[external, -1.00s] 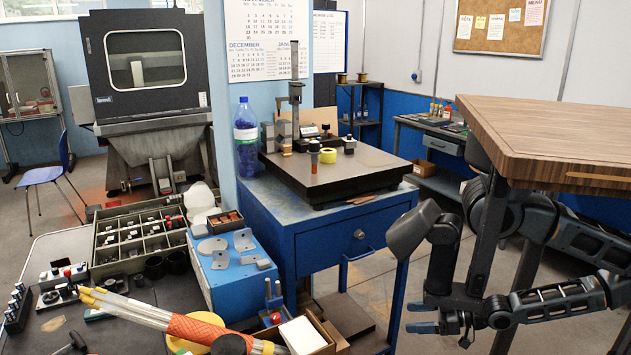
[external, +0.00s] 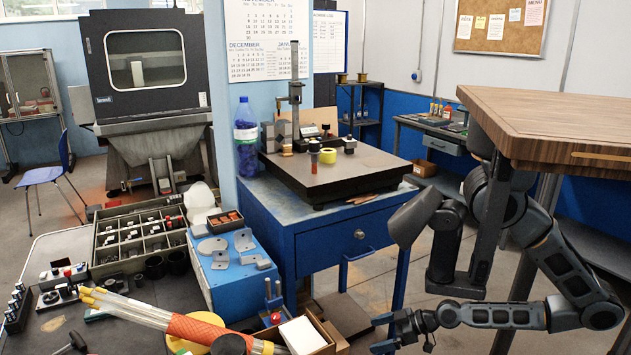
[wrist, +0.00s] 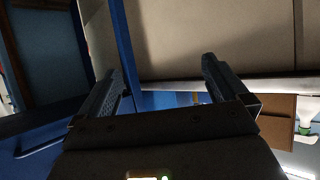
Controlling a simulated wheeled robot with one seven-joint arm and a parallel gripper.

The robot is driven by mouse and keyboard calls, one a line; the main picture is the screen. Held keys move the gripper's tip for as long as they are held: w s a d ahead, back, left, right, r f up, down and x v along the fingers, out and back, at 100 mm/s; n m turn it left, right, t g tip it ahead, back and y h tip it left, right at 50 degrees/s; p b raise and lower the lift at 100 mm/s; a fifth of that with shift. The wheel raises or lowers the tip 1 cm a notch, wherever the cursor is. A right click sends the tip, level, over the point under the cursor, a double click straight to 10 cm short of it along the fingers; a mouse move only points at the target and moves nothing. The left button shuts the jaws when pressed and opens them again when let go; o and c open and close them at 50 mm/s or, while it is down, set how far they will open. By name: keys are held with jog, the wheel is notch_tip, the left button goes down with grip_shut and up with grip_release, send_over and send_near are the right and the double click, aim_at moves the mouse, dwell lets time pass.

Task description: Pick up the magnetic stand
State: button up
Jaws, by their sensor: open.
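A tall stand with an upright metal column (external: 295,85) stands at the back of the dark surface plate on the blue cabinet. A small blue and red upright piece (external: 273,299) is at the front, beside an open cardboard box. I cannot tell for sure which one is the magnetic stand. Neither candidate is clearly seen in that view.
The cabinet's blue front (external: 330,228) and legs stand left of my gripper. A wooden tabletop (external: 560,125) overhangs my arm. A cluttered bench fills the lower left.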

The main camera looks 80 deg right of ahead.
jog(key=w+a+n+y+p, duration=0.2)
jog(key=w+a+n+y, duration=0.15)
jog(key=w, duration=0.65)
jog(key=n+y+p, duration=0.1)
jog(key=n+y, duration=0.4)
jog(key=y, duration=0.3)
send_near(264, 324)
jog(key=p+x, duration=0.1)
jog(key=x, duration=0.1)
jog(key=shift+w+a+f+m+p, duration=0.15)
jog(key=shift+w+f+m+p, duration=0.1)
jog(key=shift+w+p, duration=0.1)
jog(key=p+x, duration=0.1)
jog(key=x, duration=0.1)
jog(key=p+x, duration=0.1)
jog(key=x, duration=0.2)
jog(key=shift+r, duration=0.2)
jog(key=shift+w+a+f, duration=0.1)
jog(key=shift+w+a, duration=0.2)
jog(key=shift+w, duration=0.05)
